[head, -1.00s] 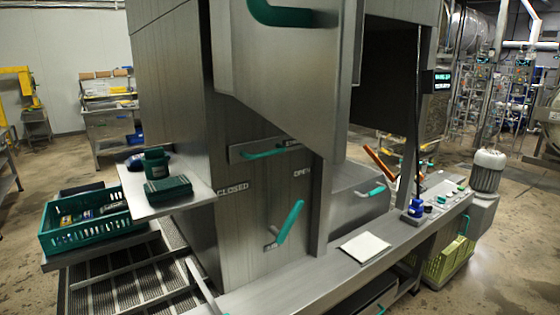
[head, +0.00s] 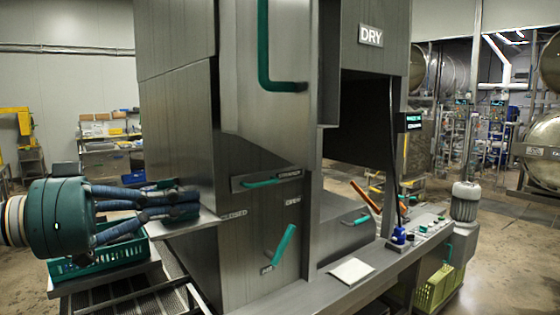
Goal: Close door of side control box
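A tall steel cabinet stands in the middle of the head view. A steel door panel (head: 262,125) with a long green L-shaped handle (head: 265,60) juts out on its front. Whether this panel is the side control box door, and how far open it stands, I cannot tell. My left gripper (head: 196,202) is at the left, pointing right, in front of the cabinet's left side. Its dark fingers lie close together; their gap is unclear. My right gripper is out of view.
A side shelf (head: 185,226) and a green crate (head: 105,257) lie beneath my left gripper. A counter (head: 310,292) with a white sheet (head: 351,271) and small controls runs along the right. A yellow-green crate (head: 433,288) stands below it. Open floor lies at the right.

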